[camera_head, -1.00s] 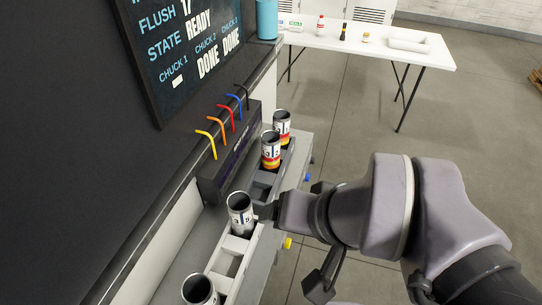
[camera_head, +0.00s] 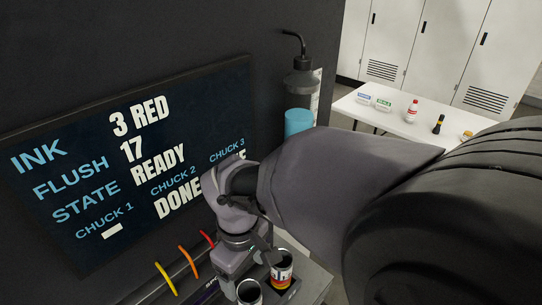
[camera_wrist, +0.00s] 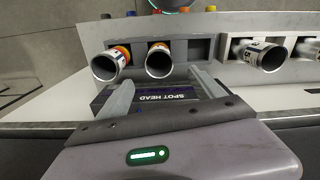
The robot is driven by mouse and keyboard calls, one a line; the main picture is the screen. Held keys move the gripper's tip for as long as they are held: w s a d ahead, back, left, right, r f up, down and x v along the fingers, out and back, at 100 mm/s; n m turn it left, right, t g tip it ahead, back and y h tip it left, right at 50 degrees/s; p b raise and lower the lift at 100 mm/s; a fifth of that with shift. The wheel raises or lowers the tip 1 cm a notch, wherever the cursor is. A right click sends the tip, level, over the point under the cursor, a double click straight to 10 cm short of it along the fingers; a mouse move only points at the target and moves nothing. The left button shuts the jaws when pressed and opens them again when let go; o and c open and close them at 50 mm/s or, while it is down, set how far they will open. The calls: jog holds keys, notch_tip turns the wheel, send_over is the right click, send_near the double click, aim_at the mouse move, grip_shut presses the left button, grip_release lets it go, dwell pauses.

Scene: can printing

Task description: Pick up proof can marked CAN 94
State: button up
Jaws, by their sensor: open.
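In the wrist view my gripper (camera_wrist: 162,77) is open and empty, its two fingers spread below the mouth of a printed can (camera_wrist: 158,60). A second printed can (camera_wrist: 107,65) stands to its left, with orange and red on its side. Two whiter cans, one nearer (camera_wrist: 265,56) and one at the right edge (camera_wrist: 309,48), stand farther right. In the head view a can with red, yellow and black print (camera_head: 283,268) and another can (camera_head: 249,291) show beside my wrist; the fingers are hard to make out there. I cannot read CAN 94 on any can.
The SPOT HEAD unit (camera_wrist: 172,94) lies behind the fingers in the wrist view. A display panel (camera_head: 130,165) reads 3 RED and READY. Coloured hoses (camera_head: 186,260) run below it. A blue cylinder (camera_head: 298,122) hangs beyond; a white table (camera_head: 385,117) stands behind.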

aim_at(247, 291)
notch_tip(247, 291, down, 10)
jog(key=b, duration=0.3)
jog(key=shift+s+r, duration=0.1)
jog(key=shift+r, duration=0.1)
jog(key=f+b, duration=0.2)
jog(key=f, duration=0.3)
jog(key=shift+d+f+b, duration=0.1)
jog(key=shift+d+b, duration=0.1)
jog(key=shift+b, duration=0.2)
jog(key=c, duration=1.4)
